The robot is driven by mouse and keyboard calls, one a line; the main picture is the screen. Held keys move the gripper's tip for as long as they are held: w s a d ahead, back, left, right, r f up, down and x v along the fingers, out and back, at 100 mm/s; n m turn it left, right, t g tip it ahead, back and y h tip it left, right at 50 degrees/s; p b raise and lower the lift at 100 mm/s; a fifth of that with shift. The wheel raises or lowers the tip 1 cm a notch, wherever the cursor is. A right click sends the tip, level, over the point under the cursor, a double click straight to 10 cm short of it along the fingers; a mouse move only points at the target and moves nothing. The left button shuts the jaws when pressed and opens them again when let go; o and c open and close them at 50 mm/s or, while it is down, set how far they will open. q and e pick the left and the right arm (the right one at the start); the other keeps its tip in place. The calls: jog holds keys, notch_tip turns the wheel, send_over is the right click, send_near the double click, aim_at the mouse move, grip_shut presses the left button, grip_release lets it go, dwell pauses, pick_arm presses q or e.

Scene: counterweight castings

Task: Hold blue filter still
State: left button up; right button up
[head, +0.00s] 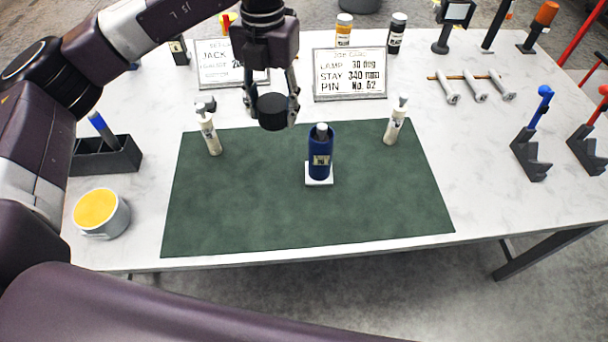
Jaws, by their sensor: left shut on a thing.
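The blue filter (320,165), a dark blue cylinder with a pale label and a grey top, stands upright on a small white square pad (319,182) on the green mat (260,215). My left gripper (273,112) points down at the back of the mat, left of the blue filter and apart from it. It is shut on a short black cylinder (272,109). My right gripper is not in view.
White bottles (209,136) and (394,125) stand on the mat's left and right. A yellow-topped tin (101,212) and a black holder (106,156) are at left. A sign (350,75) stands behind; blue-tipped (531,140) and red-tipped stands are at right. The mat's front is clear.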

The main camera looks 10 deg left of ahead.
pick_arm(q)
jog(key=n, duration=0.2)
jog(key=w+n, duration=0.1)
jog(key=n, duration=0.1)
jog(key=shift+d+r, duration=0.2)
jog(key=shift+d, duration=0.1)
jog(key=n, duration=0.4)
jog(key=w+n, duration=0.1)
jog(key=shift+d+r+n, duration=0.2)
jog(key=shift+d+n, duration=0.1)
jog(key=shift+n, duration=0.1)
jog(key=n, duration=0.5)
jog(key=n+p, duration=0.2)
jog(key=n, duration=0.2)
send_over(291, 168)
notch_tip(291, 168, down, 16)
jog(key=shift+r, duration=0.25)
notch_tip(291, 168, down, 3)
jog(key=shift+f+p, duration=0.15)
jog(key=shift+p, duration=0.25)
jog(key=shift+f, duration=0.5)
jog(key=shift+f, duration=0.1)
